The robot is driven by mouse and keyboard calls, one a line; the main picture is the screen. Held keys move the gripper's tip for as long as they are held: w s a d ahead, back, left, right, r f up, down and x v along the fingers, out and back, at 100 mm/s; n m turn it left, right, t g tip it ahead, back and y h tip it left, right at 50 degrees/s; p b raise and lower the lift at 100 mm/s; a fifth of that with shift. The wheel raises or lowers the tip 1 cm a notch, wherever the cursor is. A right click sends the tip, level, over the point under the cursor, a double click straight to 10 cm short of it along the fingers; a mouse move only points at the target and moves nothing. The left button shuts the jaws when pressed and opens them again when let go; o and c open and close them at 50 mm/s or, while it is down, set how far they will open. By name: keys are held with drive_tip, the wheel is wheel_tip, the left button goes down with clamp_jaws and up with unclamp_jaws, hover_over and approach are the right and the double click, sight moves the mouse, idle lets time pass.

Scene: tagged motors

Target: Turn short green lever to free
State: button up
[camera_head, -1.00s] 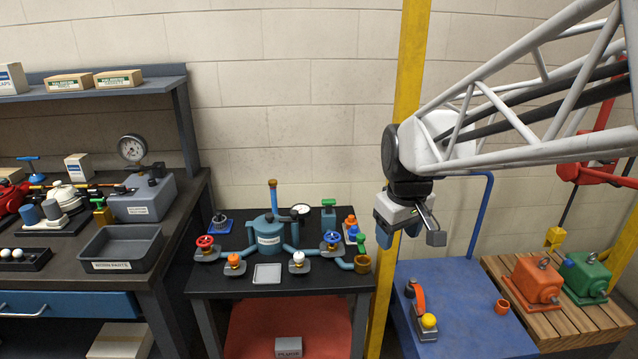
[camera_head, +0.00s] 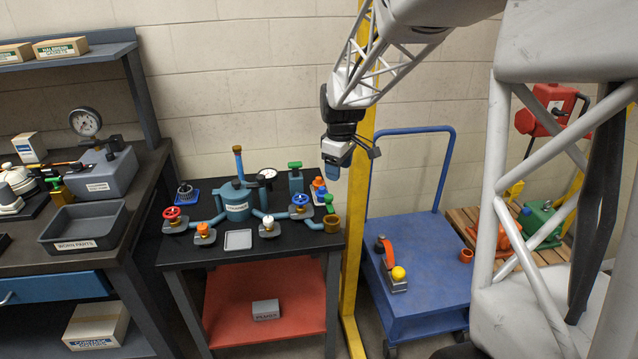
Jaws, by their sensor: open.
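A small green lever (camera_head: 329,204) stands upright over the brown end fitting (camera_head: 331,223) of the blue pipework, at the right edge of the dark table. My gripper (camera_head: 352,162) hangs above the table's right edge, in front of the yellow post, higher in the picture than both green parts. It is open and empty, with a blue-grey finger on the left and a grey one on the right. It appears apart from the lever. The lever's marked positions are too small to read.
The table (camera_head: 255,257) also holds a blue tank (camera_head: 237,203), coloured valve knobs, a gauge and a small tray (camera_head: 238,239). The yellow post (camera_head: 355,230) rises beside it. A blue cart (camera_head: 424,262) stands right, a workbench left. My arm covers much of the right side.

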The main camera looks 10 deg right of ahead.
sight(329, 196)
drive_tip(key=w+f+n, duration=0.1)
drive_tip(key=w+f, duration=0.2)
drive_tip(key=w, duration=0.1)
drive_tip(key=w+f+n, duration=0.1)
drive_tip(key=w+f, duration=0.3)
drive_tip(key=w+f+n, duration=0.1)
drive_tip(key=w+f, duration=0.2)
drive_tip(key=w, duration=0.1)
drive_tip(key=shift+w+d+f+n+g, duration=0.15)
drive_tip(key=shift+w+f+n+g, duration=0.15)
drive_tip(key=shift+w, duration=0.1)
drive_tip(key=shift+f, duration=0.1)
drive_tip(key=shift+f, duration=3.8)
drive_tip(key=c, duration=0.9)
